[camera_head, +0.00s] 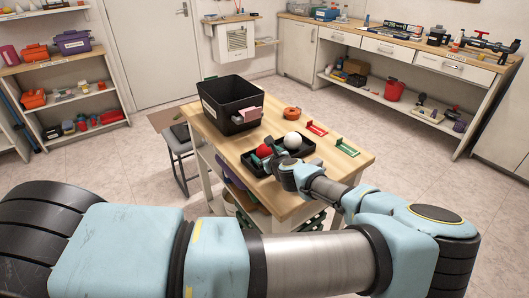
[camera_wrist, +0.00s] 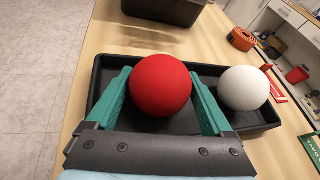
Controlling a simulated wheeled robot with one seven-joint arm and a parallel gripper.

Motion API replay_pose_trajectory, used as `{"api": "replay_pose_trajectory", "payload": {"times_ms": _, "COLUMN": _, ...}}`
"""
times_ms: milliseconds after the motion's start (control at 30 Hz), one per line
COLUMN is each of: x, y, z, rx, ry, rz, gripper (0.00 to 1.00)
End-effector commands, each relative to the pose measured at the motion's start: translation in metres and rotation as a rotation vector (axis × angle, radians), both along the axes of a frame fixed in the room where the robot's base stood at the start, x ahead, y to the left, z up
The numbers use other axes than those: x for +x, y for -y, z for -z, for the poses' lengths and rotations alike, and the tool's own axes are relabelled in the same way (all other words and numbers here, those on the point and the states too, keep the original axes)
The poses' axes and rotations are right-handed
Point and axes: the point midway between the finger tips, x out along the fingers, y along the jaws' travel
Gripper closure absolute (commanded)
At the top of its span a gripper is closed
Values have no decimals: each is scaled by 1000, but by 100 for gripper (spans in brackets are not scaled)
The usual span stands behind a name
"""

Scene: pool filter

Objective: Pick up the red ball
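The red ball (camera_wrist: 160,84) sits in a shallow black tray (camera_wrist: 252,120) on the wooden table, and it also shows in the head view (camera_head: 264,151). My gripper (camera_wrist: 160,97) is open, with one teal finger on each side of the red ball. Small gaps seem to show between the fingers and the ball; contact low on the ball cannot be told. A white ball (camera_wrist: 244,88) lies in the same tray, right of the right finger. In the head view my gripper (camera_head: 274,162) reaches over the tray's near side and partly hides it.
A large black bin (camera_head: 232,106) stands behind the tray on the table (camera_head: 345,160). An orange roll (camera_head: 291,113), a red piece (camera_head: 316,129) and a green piece (camera_head: 346,146) lie to the right. A stool (camera_head: 181,146) stands left of the table.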

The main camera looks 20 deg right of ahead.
Motion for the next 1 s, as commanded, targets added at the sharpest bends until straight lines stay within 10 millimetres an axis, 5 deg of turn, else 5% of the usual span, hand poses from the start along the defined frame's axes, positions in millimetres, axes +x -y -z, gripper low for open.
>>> {"api": "replay_pose_trajectory", "payload": {"times_ms": 500, "x": 0, "y": 0, "z": 0, "rx": 0, "ry": 0, "rz": 0, "gripper": 74}}
{"api": "replay_pose_trajectory", "payload": {"times_ms": 1000, "x": 0, "y": 1, "z": -17, "rx": -4, "ry": 1, "rz": -2, "gripper": 74}}
